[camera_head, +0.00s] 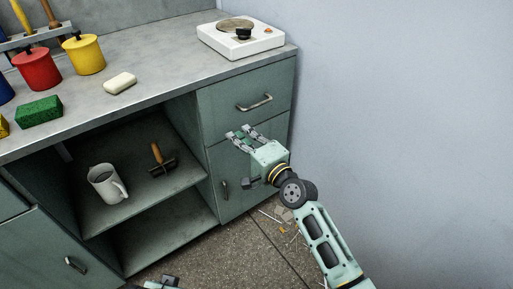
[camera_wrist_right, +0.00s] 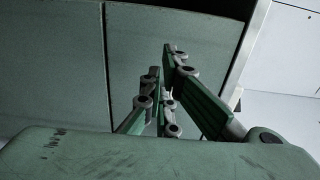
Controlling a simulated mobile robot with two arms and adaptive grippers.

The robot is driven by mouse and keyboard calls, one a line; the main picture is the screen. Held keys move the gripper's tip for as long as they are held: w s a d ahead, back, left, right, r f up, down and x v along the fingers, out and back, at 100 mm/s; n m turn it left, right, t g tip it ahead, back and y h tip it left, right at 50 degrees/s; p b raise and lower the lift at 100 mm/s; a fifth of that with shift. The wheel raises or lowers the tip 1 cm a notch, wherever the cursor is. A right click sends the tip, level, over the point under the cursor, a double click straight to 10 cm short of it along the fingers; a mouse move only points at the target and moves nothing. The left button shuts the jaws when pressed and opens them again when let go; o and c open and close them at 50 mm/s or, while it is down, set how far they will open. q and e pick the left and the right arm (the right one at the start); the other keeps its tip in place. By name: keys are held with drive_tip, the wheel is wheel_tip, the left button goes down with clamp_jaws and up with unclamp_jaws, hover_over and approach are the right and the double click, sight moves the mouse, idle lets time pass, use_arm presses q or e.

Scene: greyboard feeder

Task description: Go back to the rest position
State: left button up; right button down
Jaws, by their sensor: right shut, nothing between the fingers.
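My right gripper (camera_head: 238,132) is in front of the cabinet's right-hand doors, just below the drawer handle (camera_head: 255,103) in the picture. It is shut with nothing between its fingers. In the right wrist view, its green fingers (camera_wrist_right: 162,62) point toward the plain grey-green cabinet front (camera_wrist_right: 60,55); no object is in them. Whether the fingers touch the cabinet I cannot tell. A small teal and black part, apparently of my left gripper (camera_head: 163,284), shows at the bottom edge. Its fingers cannot be made out.
A hot plate (camera_head: 240,38), white soap (camera_head: 120,83), green sponge (camera_head: 39,112), red pot (camera_head: 38,68) and yellow pot (camera_head: 84,54) stand on the counter. A mug (camera_head: 105,184) and wooden-handled tool (camera_head: 160,160) are on the open shelf. Debris (camera_head: 283,222) lies on the floor.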

drive_tip(key=s+d+f+n+g+h+p, duration=0.2)
drive_tip(key=s+d+f+n+g+h, duration=0.15)
drive_tip(key=s+d+f, duration=0.65)
drive_tip(key=s+d+f+n+g+h+p, duration=0.25)
drive_tip(key=s+d+f+n+g, duration=0.35)
drive_tip(key=s+f, duration=0.8)
drive_tip(key=s+d+f+n+g+h+p, duration=0.2)
drive_tip(key=s+d+f+n+g+h, duration=0.15)
drive_tip(key=s+d+f, duration=0.85)
use_arm(q)
drive_tip(key=s+f+g+p, duration=0.1)
drive_tip(key=s+f+p, duration=0.55)
drive_tip(key=f, duration=0.55)
drive_tip(key=s+a+f+g+p, duration=0.1)
drive_tip(key=s+a+p, duration=0.2)
drive_tip(key=s, duration=1.1)
drive_tip(key=p, duration=0.3)
drive_tip(key=shift+f+p, duration=0.3)
drive_tip(key=shift+p, duration=0.1)
use_arm(e)
drive_tip(key=s+f+h, duration=0.1)
drive_tip(key=s+f, duration=0.1)
drive_tip(key=s, duration=1.9)
drive_tip(key=shift+f+g, duration=0.3)
